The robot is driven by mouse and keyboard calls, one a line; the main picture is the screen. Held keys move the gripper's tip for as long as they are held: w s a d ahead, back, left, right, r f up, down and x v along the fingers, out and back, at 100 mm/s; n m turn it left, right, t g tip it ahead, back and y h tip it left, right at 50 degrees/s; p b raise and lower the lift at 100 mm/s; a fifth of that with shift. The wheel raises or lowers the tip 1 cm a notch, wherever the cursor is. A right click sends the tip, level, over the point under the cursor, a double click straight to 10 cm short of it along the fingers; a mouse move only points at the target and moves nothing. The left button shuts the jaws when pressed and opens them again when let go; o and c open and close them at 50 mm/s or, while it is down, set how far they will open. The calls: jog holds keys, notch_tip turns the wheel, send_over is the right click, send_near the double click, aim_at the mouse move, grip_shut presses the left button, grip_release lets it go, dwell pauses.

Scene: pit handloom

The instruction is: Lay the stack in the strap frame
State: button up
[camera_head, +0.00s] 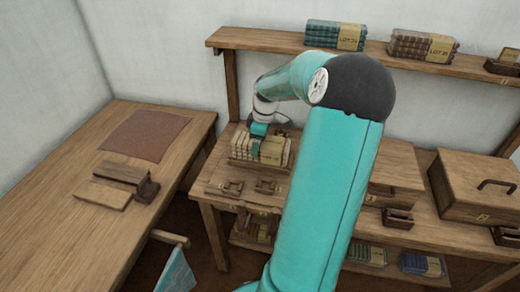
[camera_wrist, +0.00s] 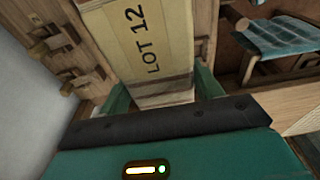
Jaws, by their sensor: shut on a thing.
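A cream folded stack (camera_head: 243,145) with a tan band sits at the left end of the back bench in the head view. In the wrist view the stack (camera_wrist: 180,30) shows its "LOT 12" band close up. My gripper (camera_head: 259,143) is shut on it, with a teal finger on each side; the gripper also shows in the wrist view (camera_wrist: 163,92). I cannot tell whether the stack rests on the wood below or hangs just above it. No strap frame can be told with certainty; small wooden fittings (camera_head: 265,187) stand on the bench just in front of the stack.
A shelf (camera_head: 285,42) with labelled stacks (camera_head: 335,34) runs along the wall above. A wooden chest (camera_head: 475,185) stands on the bench at right. The left table (camera_head: 60,190) holds a brown mat (camera_head: 145,135) and wooden blocks (camera_head: 120,172). My arm hides the bench's middle.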

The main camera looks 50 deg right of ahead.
jog(key=w+d+f, duration=0.1)
jog(key=d+f, duration=0.1)
jog(key=w+d+f, duration=0.2)
jog(key=d+f, duration=0.1)
jog(key=w+d+f, duration=0.2)
jog(key=d+f, duration=0.1)
jog(key=shift+w, duration=0.2)
jog(key=shift+f, duration=1.5)
jog(key=shift+f, duration=0.2)
jog(key=o, duration=1.2)
